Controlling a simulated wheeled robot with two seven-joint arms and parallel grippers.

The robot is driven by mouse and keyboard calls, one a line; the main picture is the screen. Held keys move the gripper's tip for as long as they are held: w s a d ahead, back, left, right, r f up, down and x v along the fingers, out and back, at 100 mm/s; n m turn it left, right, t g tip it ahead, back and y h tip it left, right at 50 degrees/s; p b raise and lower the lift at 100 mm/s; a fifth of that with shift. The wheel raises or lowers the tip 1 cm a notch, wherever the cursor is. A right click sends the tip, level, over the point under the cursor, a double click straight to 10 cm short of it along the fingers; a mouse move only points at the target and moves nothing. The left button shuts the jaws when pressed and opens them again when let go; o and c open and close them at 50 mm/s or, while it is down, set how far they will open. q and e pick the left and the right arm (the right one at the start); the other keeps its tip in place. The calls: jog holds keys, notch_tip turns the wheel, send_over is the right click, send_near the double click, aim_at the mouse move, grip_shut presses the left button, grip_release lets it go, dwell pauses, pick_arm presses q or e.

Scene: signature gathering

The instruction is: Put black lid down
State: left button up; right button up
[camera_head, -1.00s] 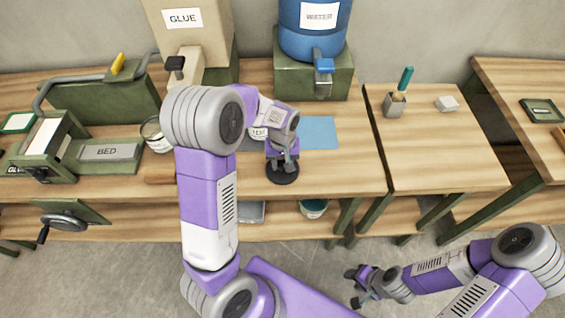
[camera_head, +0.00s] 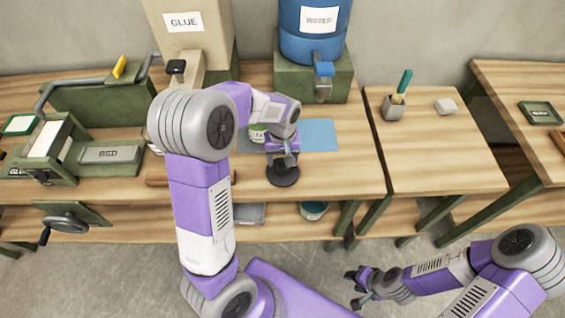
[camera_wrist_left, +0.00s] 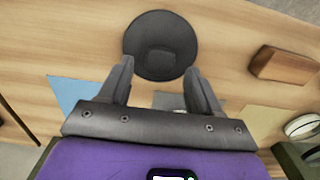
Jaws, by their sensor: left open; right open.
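The black lid (camera_head: 283,175) lies flat on the wooden bench near its front edge, in front of the blue sheet. It also shows in the left wrist view (camera_wrist_left: 161,38) as a dark disc with a knob in the middle. My left gripper (camera_head: 283,158) is just above the lid. In the left wrist view its two fingers (camera_wrist_left: 160,72) are spread apart, with nothing held between them. My right gripper (camera_head: 360,288) is open and empty, low over the floor in front of the benches.
A blue sheet (camera_head: 320,134) and a labelled tub (camera_head: 258,133) are behind my left gripper. Glue (camera_head: 190,35) and water (camera_head: 312,35) containers stand at the back. A brown block (camera_wrist_left: 284,65) lies beside the lid. The bench right of the lid is clear.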

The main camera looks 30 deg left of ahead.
aim_at(282, 165)
pick_arm(q)
notch_tip(282, 165, up, 8)
jog(key=p, duration=0.1)
jog(key=shift+r, duration=0.2)
pick_arm(e)
jog(key=shift+r, duration=0.85)
